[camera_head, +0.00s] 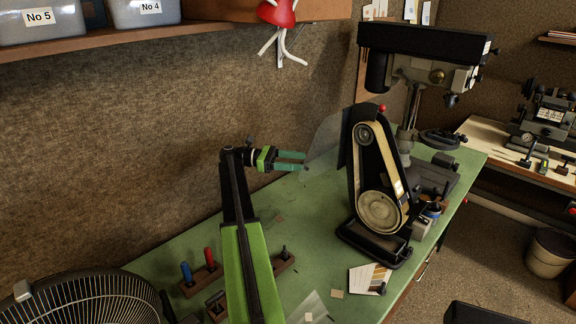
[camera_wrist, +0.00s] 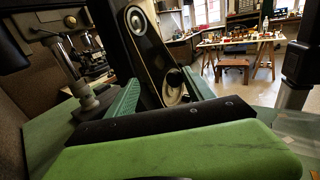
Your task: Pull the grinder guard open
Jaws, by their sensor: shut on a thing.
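The belt grinder (camera_head: 380,190) stands on the green bench, black with a tan belt around two wheels. Its guard (camera_head: 325,136) is a clear, faint sheet sticking out from the grinder's left side. My gripper (camera_head: 304,161) comes from the left, level, with its two green fingers at the guard's lower left edge. The fingers are shut on the guard with a small gap between them. In the wrist view the grinder (camera_wrist: 150,45) stands behind the fingers, and the grip itself is hard to make out there.
A drill press (camera_head: 425,75) stands behind the grinder. A fan (camera_head: 80,295) is at the lower left, near a wooden block with red and blue handled tools (camera_head: 200,272). A sheet of paper strips (camera_head: 370,279) lies before the grinder. A shelf with bins (camera_head: 145,12) hangs above.

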